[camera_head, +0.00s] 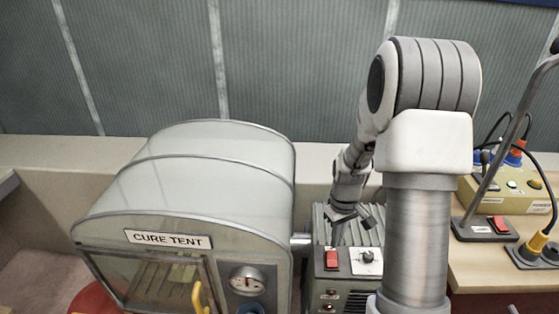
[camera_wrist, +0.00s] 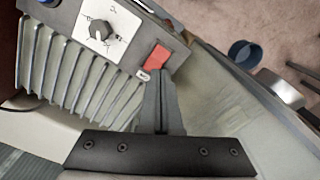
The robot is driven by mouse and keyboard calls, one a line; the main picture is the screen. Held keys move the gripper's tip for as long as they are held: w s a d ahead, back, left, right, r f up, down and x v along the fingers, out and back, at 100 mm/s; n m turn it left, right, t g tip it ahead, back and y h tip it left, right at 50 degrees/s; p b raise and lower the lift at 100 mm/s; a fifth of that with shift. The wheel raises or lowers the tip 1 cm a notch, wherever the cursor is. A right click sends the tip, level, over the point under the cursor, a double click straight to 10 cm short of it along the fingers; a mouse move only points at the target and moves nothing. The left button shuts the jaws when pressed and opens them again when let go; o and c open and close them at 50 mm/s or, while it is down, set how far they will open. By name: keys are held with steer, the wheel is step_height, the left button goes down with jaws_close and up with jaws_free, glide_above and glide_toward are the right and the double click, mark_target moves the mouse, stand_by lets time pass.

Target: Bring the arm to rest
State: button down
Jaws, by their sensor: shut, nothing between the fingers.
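My arm rises in the head view and bends down behind its column to my gripper (camera_head: 352,222). The gripper hangs over the ribbed top of a grey control box (camera_head: 345,290). In the wrist view the fingers of my gripper (camera_wrist: 158,82) are together and empty, pointing toward a red switch (camera_wrist: 159,58) on the box. Whether the fingertips touch the box I cannot tell. The red switch also shows in the head view (camera_head: 332,259), beside a dial (camera_head: 367,258) on a white plate.
A cure tent (camera_head: 190,190) with a clear cover, gauge (camera_head: 248,280) and yellow handle (camera_head: 200,298) stands close left of the box. A yellowish box (camera_head: 510,190) with cables and a stand with a red switch (camera_head: 485,228) are on the wooden bench at right.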

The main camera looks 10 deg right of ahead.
steer(key=s+a+r+m+t, duration=0.1)
steer(key=s+a+r, duration=0.2)
steer(key=r, duration=0.5)
steer(key=s+a+r+t, duration=0.2)
steer(key=a+r, duration=0.2)
steer(key=r, duration=0.4)
steer(key=s+a+r+m+t, duration=0.1)
steer(key=s+a+r, duration=0.1)
steer(key=s+r, duration=0.2)
steer(key=s+a+r+t, duration=0.1)
steer(key=s+a+r, duration=0.2)
steer(key=s, duration=0.6)
steer(key=shift+s+a+r+m+t, duration=0.3)
steer(key=shift+s+r+m, duration=0.1)
steer(key=shift+r, duration=0.75)
